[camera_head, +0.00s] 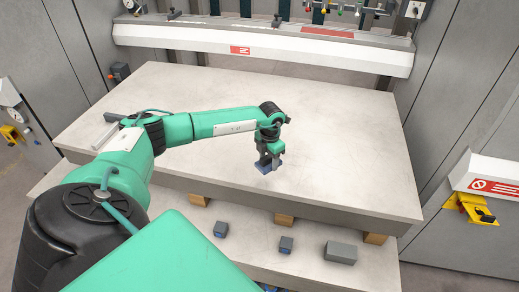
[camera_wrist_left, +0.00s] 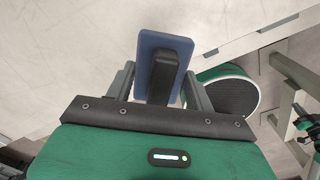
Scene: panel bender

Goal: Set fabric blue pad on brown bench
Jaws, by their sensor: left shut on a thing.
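A small blue pad (camera_head: 264,169) with a dark raised block on its back is in my left gripper (camera_head: 268,160). The left gripper is shut on that block, and in the left wrist view the blue face of the pad (camera_wrist_left: 165,41) shows around it. The pad is over the front middle part of a wide, pale grey-beige bench top (camera_head: 340,135), low and close to the surface. I cannot tell whether it touches. No clearly brown bench surface shows; the pale top is the broad surface here. My right gripper is not in view.
A lower shelf holds small blue-grey blocks (camera_head: 286,244) and a larger grey block (camera_head: 340,253). Wooden blocks (camera_head: 284,220) sit under the top. A machine beam (camera_head: 270,48) crosses the back. The bench top's right side is clear. A grey bar lies at its left edge.

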